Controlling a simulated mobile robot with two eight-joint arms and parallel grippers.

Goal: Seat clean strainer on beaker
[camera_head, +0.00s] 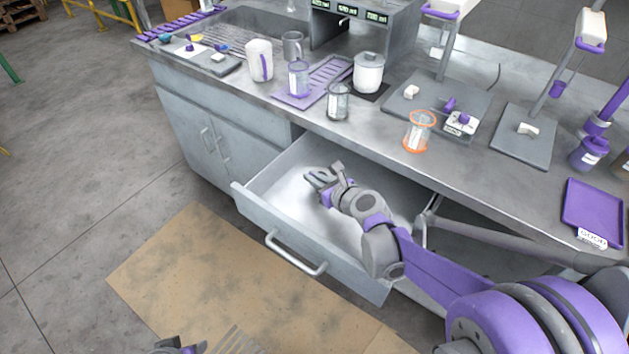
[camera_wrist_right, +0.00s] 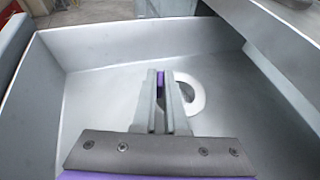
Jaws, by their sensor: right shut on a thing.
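My right gripper (camera_head: 318,176) is down inside the open drawer. In the right wrist view its fingers (camera_wrist_right: 160,85) are close together on a small purple part (camera_wrist_right: 160,77). A pale ring-shaped piece (camera_wrist_right: 195,95) shows just beside the fingers, partly hidden by them; it looks like the strainer, but I cannot tell whether it is clean. On the counter stand a beaker with an orange rim (camera_head: 418,134), a beaker with a dark rim (camera_head: 339,103) and a purple-tinted beaker (camera_head: 299,80). Part of my left gripper (camera_head: 180,346) shows at the bottom edge; its jaw state is unclear.
The drawer (camera_head: 262,217) is pulled out, with walls close around my right gripper. A white lidded pot (camera_head: 368,75), a white mug (camera_head: 259,62), stands with grey bases (camera_head: 524,147) and a purple tray (camera_head: 592,212) occupy the counter.

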